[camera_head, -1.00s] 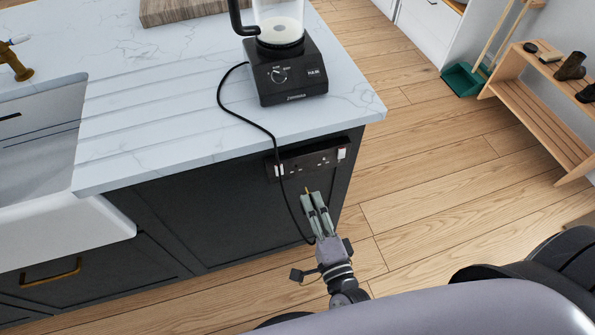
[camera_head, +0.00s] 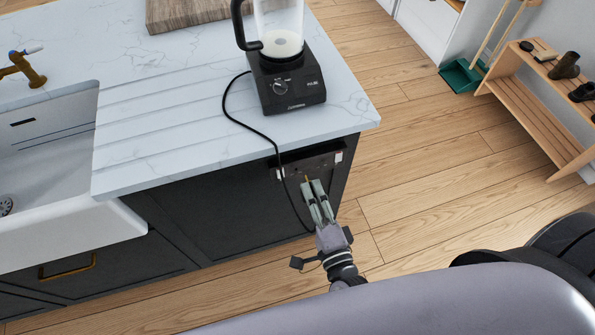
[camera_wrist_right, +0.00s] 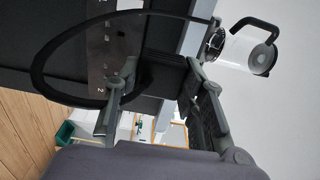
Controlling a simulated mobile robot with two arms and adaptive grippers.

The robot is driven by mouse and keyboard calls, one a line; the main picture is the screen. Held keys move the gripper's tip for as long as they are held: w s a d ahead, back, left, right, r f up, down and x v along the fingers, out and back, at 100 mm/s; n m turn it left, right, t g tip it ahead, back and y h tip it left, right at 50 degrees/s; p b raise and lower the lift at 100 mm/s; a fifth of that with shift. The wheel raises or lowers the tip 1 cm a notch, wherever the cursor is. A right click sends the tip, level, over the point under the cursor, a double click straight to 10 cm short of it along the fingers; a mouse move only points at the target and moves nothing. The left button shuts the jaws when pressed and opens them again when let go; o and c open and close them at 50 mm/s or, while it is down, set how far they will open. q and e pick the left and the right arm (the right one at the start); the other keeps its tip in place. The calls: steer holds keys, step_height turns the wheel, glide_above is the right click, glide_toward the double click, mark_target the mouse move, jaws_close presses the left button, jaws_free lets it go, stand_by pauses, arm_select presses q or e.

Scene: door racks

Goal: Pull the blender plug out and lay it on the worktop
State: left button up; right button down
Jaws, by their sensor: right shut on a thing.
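The blender (camera_head: 289,85) stands on the marble worktop (camera_head: 190,120) near its right front corner. Its black cord (camera_head: 240,122) hangs over the front edge and loops down to my right gripper (camera_head: 312,184). That gripper is shut on the dark plug (camera_wrist_right: 165,75), which is mostly hidden by the fingers in the head view. A small brass pin shows at the fingertips. The gripper is in front of and below the double socket (camera_head: 310,164) on the dark cabinet end. The plug looks apart from the socket. My left gripper is not in view.
A wooden board (camera_head: 190,12) lies at the back of the worktop. A white sink (camera_head: 50,165) with a brass tap (camera_head: 24,70) is at left. Bare worktop lies left of the blender. A wooden rack (camera_head: 545,110) and green dustpan (camera_head: 462,75) stand at right.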

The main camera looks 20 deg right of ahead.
step_height(320, 180, up, 13)
steer(key=p, duration=1.2)
stand_by(0.4)
steer(key=d, duration=1.5)
steer(key=shift+w+d, duration=0.3)
steer(key=shift+d, duration=0.1)
stand_by(0.3)
